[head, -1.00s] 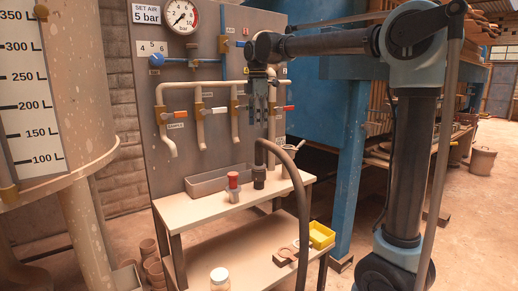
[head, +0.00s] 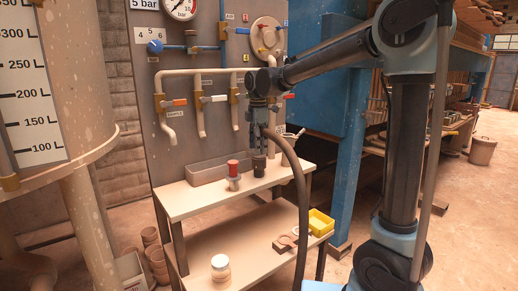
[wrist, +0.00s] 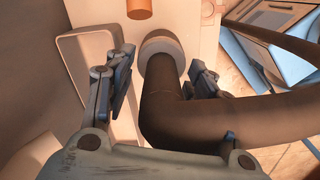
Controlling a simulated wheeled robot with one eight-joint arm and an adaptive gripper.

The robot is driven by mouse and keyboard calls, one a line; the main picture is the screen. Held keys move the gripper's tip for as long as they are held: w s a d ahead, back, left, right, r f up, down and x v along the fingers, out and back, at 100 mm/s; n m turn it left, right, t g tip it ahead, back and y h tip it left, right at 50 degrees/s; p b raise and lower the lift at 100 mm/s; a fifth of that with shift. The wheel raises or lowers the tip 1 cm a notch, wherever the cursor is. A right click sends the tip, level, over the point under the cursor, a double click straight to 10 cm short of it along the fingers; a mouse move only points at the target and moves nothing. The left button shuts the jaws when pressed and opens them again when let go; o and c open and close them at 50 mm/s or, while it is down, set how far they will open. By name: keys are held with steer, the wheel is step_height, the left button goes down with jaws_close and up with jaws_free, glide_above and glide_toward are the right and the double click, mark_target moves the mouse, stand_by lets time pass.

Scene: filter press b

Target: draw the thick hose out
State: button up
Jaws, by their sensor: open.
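The thick dark hose (head: 301,190) rises from a dark collar (head: 259,166) on the bench top, bends over and hangs down past the bench front. My gripper (head: 260,132) is over the collar, pointing down at the hose's upright end. In the wrist view, my gripper (wrist: 160,78) is open, with one finger on each side of the hose (wrist: 162,95). A gap shows at the left finger; at the right finger I cannot tell whether it touches. The hose end enters the pale round collar rim (wrist: 160,45) just beyond the fingertips.
Pipes with valve handles (head: 213,99) line the panel close behind my gripper. A yellow box (head: 320,222) and a jar (head: 221,268) are on the lower shelf.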

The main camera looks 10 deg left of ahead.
steer(key=shift+f, duration=0.4)
jaws_close()
steer(key=shift+r, duration=0.1)
steer(key=shift+r, duration=3.15)
steer(key=shift+r, duration=0.1)
steer(key=shift+r, duration=0.4)
